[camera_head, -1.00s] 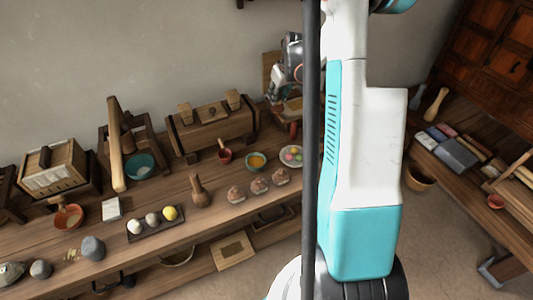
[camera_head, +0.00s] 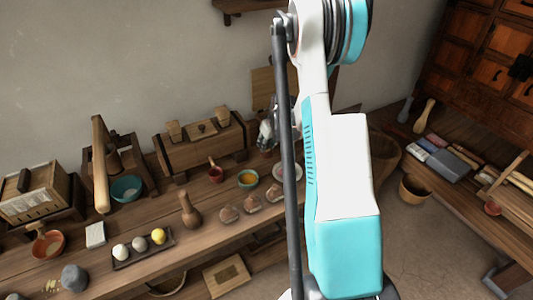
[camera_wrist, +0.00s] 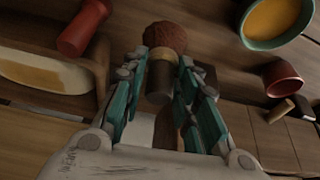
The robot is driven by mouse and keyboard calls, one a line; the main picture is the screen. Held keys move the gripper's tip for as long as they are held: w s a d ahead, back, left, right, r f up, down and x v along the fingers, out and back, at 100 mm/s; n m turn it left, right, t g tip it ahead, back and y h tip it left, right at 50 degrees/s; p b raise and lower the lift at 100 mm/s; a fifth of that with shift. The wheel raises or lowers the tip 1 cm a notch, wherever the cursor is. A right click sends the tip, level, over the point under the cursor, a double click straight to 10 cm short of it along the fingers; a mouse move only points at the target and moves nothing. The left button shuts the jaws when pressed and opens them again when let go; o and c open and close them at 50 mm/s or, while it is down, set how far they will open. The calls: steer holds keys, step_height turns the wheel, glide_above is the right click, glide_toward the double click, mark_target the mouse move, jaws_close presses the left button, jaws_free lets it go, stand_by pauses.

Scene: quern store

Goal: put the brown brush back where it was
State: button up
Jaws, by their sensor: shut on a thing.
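The brown brush (camera_wrist: 166,38) is in my gripper (camera_wrist: 162,66) in the wrist view. It has a rounded reddish-brown head, a tan band and a dark, blunt end. The fingers are shut on it from both sides near the band. The wooden surface lies behind it in that view; I cannot tell the gap. In the head view my gripper (camera_head: 267,134) is small and partly hidden by my arm, near the back right of the long workbench (camera_head: 150,212). The brush cannot be made out there.
A teal bowl with orange contents (camera_wrist: 276,20) and a red cup (camera_wrist: 284,78) are right of my gripper in the wrist view. A red object (camera_wrist: 83,28) is at left. In the head view, a wooden chest (camera_head: 203,146) stands at the bench's back.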

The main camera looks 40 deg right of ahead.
mark_target(268, 148)
steer(key=shift+f+b, duration=0.65)
steer(key=shift+f, duration=1.45)
steer(key=shift+f, duration=0.1)
steer(key=o, duration=0.9)
steer(key=shift+o, duration=0.2)
steer(key=p+v, duration=0.3)
steer(key=v, duration=0.9)
steer(key=shift+p, duration=0.4)
